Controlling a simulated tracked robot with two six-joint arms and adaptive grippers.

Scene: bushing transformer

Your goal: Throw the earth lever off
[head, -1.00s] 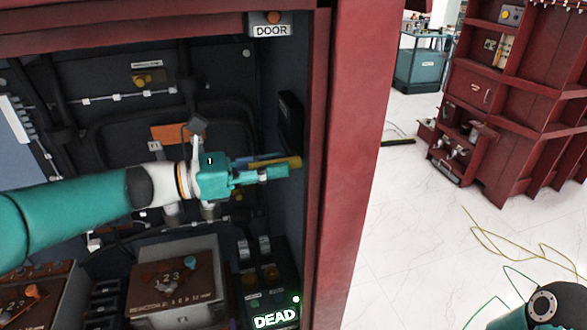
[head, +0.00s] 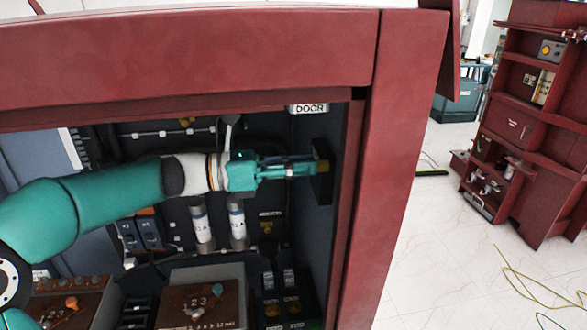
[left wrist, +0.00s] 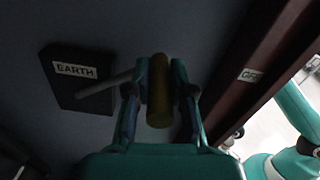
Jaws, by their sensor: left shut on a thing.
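The earth lever is on the right inner wall of the red cabinet. Its black box (left wrist: 82,80) with the EARTH label shows in the left wrist view, and the box also shows in the head view (head: 321,192). A grey rod (left wrist: 104,84) runs from the box to a yellow handle (left wrist: 159,92). My left gripper (left wrist: 160,85) has its fingers on both sides of the handle and is shut on it. In the head view my left gripper (head: 312,168) reaches right to the handle (head: 323,167), level with the box's upper half. My right gripper is not in view.
The red cabinet frame (head: 400,150) borders the opening on the top and right. Below my left arm are white cylinders (head: 237,223) and a brown-topped unit (head: 205,300). A small label (left wrist: 250,75) sits on the post. Open floor (head: 440,260) lies to the right.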

